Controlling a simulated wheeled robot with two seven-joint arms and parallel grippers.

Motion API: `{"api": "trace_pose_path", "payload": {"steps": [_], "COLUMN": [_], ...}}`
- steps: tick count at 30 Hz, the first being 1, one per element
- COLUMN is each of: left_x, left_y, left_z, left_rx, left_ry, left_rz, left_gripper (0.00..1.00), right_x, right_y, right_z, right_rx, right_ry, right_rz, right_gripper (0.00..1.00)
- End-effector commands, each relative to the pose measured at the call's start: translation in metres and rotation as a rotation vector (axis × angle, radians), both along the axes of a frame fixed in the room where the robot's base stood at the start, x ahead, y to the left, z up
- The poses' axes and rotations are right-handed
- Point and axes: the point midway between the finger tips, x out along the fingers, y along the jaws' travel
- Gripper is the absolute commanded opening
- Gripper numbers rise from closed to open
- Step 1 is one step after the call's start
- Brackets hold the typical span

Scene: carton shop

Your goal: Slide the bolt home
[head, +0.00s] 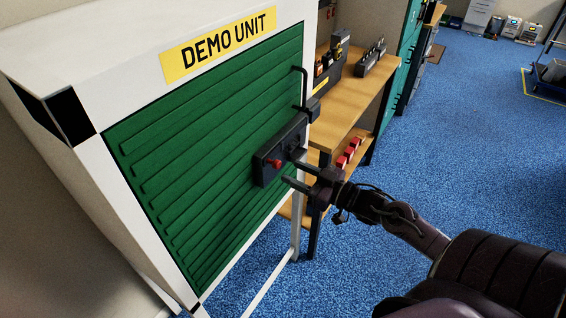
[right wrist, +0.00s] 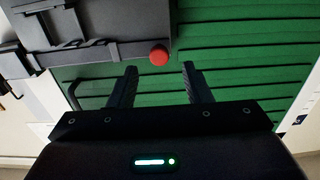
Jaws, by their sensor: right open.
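The bolt is a dark unit with a red knob (head: 276,163) on the front of the green ribbed panel (head: 190,150), near its right edge. In the right wrist view the red knob (right wrist: 159,55) is just beyond my fingertips, roughly between them. The dark bolt plate (right wrist: 120,22) lies behind and above it, with a bar running to the left. My right gripper (head: 289,173) is open and empty, its fingers pointing at the bolt from the right. The fingers (right wrist: 158,72) appear apart from the knob. My left gripper is not in view.
The panel sits in a white frame (head: 100,45) with a yellow "DEMO UNIT" sign (head: 218,42). A black handle (head: 306,85) is above the bolt. A wooden bench (head: 350,100) with dark fixtures and red items stands behind. Blue floor (head: 470,130) is open to the right.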

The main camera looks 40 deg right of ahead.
Motion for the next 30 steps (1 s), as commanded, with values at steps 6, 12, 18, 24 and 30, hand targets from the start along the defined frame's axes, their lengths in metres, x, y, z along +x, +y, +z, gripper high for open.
{"api": "trace_pose_path", "payload": {"steps": [6, 12, 18, 24, 30], "left_x": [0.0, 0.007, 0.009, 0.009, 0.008], "left_y": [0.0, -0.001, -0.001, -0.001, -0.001], "left_z": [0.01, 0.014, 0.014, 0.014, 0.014], "left_rx": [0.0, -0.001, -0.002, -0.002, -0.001], "left_ry": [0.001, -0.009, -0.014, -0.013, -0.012], "left_rz": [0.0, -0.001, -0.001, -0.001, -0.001], "left_gripper": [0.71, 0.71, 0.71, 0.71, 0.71], "right_x": [0.029, 0.041, 0.043, 0.043, 0.043], "right_y": [0.011, 0.017, 0.017, 0.017, 0.017], "right_z": [0.002, 0.0, -0.001, -0.001, -0.001], "right_rx": [0.001, -0.001, -0.002, -0.001, -0.001], "right_ry": [-0.002, 0.002, 0.001, 0.002, 0.002], "right_rz": [-0.002, -0.003, -0.002, -0.002, -0.002], "right_gripper": [0.45, 0.45, 0.45, 0.31, 0.05]}}
